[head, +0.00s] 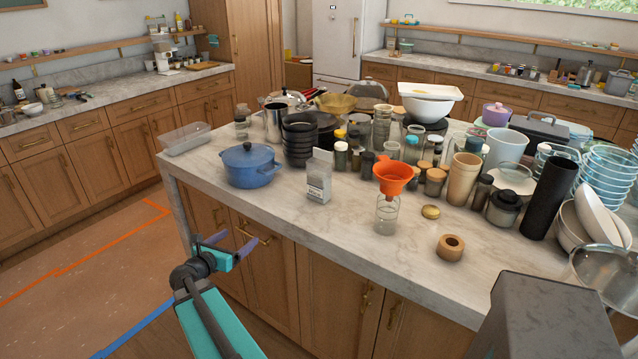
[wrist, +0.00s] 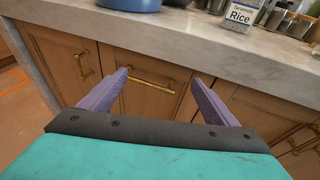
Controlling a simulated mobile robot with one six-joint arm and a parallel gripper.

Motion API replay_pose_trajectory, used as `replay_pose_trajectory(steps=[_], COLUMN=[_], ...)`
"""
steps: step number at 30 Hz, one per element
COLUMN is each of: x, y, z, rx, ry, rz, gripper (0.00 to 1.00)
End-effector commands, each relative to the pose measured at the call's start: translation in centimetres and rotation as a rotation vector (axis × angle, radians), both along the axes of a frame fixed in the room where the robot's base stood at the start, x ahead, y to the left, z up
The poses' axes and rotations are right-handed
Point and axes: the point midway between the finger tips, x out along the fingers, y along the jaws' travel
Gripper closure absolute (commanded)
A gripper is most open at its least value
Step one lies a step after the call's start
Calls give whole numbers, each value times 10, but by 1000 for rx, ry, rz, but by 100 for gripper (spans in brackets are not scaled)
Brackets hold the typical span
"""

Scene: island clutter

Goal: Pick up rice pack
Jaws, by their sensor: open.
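The rice pack (head: 319,177) is a small grey-and-white pack standing upright near the front edge of the marble island top. In the wrist view the pack (wrist: 241,14) shows at the top right with the word "Rice" on it, its upper part cut off by the frame. My gripper (head: 229,242) is in front of the island's cabinet doors, below the counter edge, to the left of and lower than the pack. Its purple fingers (wrist: 158,82) are spread wide with nothing between them.
A blue lidded pot (head: 249,166) stands left of the pack, with black stacked bowls (head: 299,142) behind. An orange funnel (head: 393,176) on a glass jar (head: 387,215) stands to the right. Dense clutter fills the back. The counter's front strip (head: 345,240) is mostly bare.

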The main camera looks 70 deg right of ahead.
Motion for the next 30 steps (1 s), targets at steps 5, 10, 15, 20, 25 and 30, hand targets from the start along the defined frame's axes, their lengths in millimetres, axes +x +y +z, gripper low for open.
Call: replay_pose_trajectory(steps=[5, 10, 15, 20, 25, 30], x=[-40, -88, -135, -161, -167, -167], y=[-62, -109, -140, -154, -157, -157], z=[70, 126, 163, 178, 181, 181], rx=[-114, -198, -246, -263, -267, -267], ry=[21, 29, 25, 19, 17, 17], rz=[-68, -146, -219, -261, -272, -271], gripper=[17, 17, 17, 17, 17, 17])
